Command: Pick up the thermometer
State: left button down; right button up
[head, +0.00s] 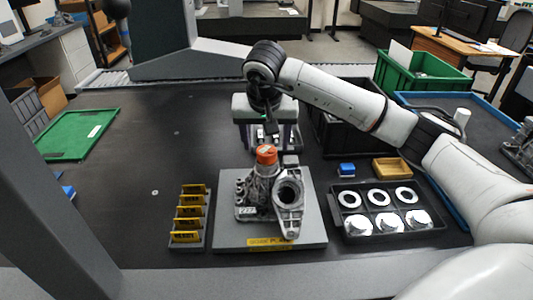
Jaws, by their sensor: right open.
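I cannot pick out the thermometer with certainty; it is too small or hidden. My right gripper (268,139) reaches in from the right over the middle of the dark table (150,150). It points down just behind the grey casting (262,195) with the orange cap (267,154). Its jaws are apart, with small bright and dark shapes showing between them that I cannot identify. The casting and cap stand in front of the area under the jaws and hide part of it. My left gripper is not in view.
The casting stands on a grey plate (230,235). A rack of yellow-labelled slots (206,230) is left of it. The left-centre table is mostly clear.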

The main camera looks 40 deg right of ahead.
aim_at(267, 150)
jog(key=x, duration=0.3)
jog(key=shift+f, duration=0.25)
jog(key=shift+c, duration=0.2)
jog(key=shift+r, duration=0.1)
jog(key=c, duration=1.2)
